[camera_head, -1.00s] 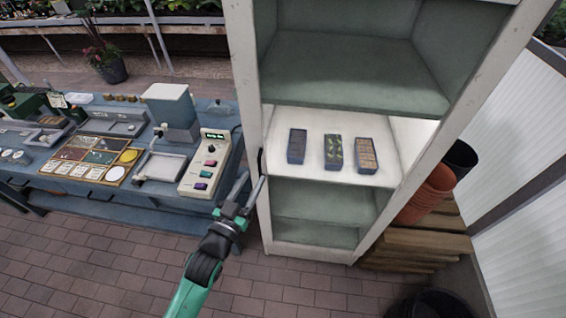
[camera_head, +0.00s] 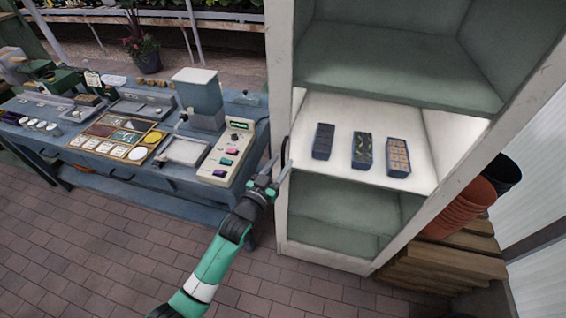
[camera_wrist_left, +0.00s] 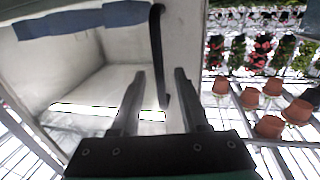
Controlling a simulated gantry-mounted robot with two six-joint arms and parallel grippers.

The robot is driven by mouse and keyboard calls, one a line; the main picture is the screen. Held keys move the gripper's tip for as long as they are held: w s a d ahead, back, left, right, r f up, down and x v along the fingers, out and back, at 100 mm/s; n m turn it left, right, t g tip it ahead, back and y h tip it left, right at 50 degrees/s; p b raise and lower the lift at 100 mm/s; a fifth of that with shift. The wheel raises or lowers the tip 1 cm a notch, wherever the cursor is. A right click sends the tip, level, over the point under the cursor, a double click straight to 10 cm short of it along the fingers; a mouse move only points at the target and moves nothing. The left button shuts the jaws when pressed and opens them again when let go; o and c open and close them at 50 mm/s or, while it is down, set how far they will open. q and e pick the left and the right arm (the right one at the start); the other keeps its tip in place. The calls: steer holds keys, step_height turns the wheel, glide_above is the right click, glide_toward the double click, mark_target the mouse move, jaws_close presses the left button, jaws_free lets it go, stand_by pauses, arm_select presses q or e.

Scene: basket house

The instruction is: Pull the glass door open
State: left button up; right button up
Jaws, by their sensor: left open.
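The tall white cabinet (camera_head: 281,80) has a glass door whose pane is too clear to make out from the shelves behind it. Its dark upright handle (camera_head: 284,152) is on the cabinet's left front edge. My left gripper (camera_head: 280,168) is open at the handle's lower part. In the left wrist view, the black handle bar (camera_wrist_left: 155,45) runs down between the two spread fingers of my left gripper (camera_wrist_left: 158,74). I cannot tell whether a finger touches it. The door looks closed. My right gripper is not in view.
Three small seed trays (camera_head: 362,151) lie on the lit middle shelf. A blue workbench (camera_head: 165,180) with a control box (camera_head: 227,150) stands close left of the cabinet. Terracotta pots (camera_head: 458,212) on wooden pallets (camera_head: 440,262) stand to the right. Brick floor lies clear in front.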

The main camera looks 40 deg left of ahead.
arm_select(q)
steer(key=shift+x, duration=0.9)
jaws_close()
stand_by(0.8)
